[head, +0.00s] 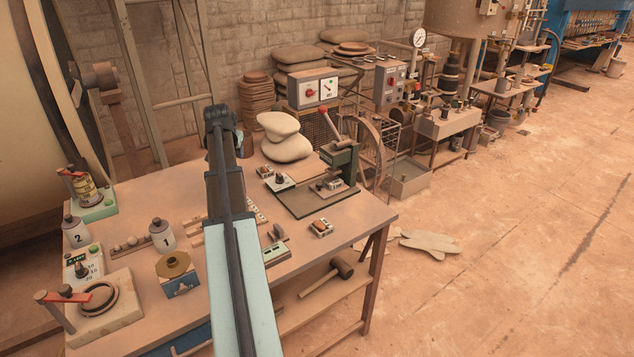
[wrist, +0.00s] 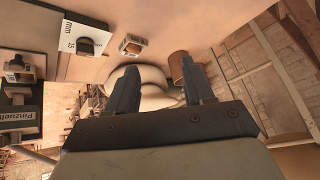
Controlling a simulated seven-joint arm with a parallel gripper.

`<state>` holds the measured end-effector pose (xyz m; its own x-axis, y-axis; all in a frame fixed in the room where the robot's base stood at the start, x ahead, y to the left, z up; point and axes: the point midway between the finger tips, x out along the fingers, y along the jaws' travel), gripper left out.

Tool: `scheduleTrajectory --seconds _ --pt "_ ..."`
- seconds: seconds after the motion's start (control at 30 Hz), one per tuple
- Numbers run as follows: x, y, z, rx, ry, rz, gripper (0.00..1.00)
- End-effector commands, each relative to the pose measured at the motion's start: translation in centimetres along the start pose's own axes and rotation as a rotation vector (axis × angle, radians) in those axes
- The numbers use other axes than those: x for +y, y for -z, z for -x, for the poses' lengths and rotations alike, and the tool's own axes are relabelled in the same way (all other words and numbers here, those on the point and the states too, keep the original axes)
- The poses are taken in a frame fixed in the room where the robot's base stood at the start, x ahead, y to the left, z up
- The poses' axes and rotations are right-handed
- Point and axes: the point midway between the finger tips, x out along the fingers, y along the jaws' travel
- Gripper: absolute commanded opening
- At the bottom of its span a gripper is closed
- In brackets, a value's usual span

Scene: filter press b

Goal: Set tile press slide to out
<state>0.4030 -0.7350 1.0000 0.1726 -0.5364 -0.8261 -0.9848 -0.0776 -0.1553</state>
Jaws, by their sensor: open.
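The tile press (head: 345,163) stands at the right part of the workbench, a green frame with a red-knobbed lever (head: 323,117). Low on its dark base plate lies a small metal sliding part (head: 330,187), which looks like the slide; its exact setting is too small to tell. Part of the press, with a "Pinzuelt" label (wrist: 15,121), shows at the left edge of the wrist view. My gripper (wrist: 159,76) is open and empty, apart from the press; pale sacks (wrist: 152,76) show behind its fingers. In the head view my arm hides most of it.
A white dial box (head: 281,182) and small blocks (head: 320,227) stand around the press. Jars (head: 162,235) and a clamp device (head: 92,302) fill the left of the workbench (head: 350,222). A mallet (head: 328,275) lies on the shelf below.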

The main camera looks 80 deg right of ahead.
Motion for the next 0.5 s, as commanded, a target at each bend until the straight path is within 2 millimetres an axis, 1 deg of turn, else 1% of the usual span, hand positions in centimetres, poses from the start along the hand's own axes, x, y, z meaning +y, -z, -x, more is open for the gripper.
scheduleTrajectory --seconds 0.03,0.07,0.1,0.17,0.2,0.3,0.4,0.5 --pt "3.2 0.6 0.1 -0.014 -0.041 -0.038 0.52" --pt "4.9 0.9 0.1 -0.023 -0.064 -0.059 0.52" --pt "7.1 1.2 0.2 -0.035 -0.096 -0.087 0.52" --pt "10.4 1.6 0.5 -0.054 -0.141 -0.130 0.52" --pt "12.5 1.8 0.7 -0.066 -0.171 -0.158 0.52" --pt "17.2 2.0 1.4 -0.095 -0.238 -0.223 0.52" --pt "21.0 2.0 2.1 -0.117 -0.291 -0.278 0.52" --pt "23.5 1.9 2.6 -0.134 -0.327 -0.316 0.52"
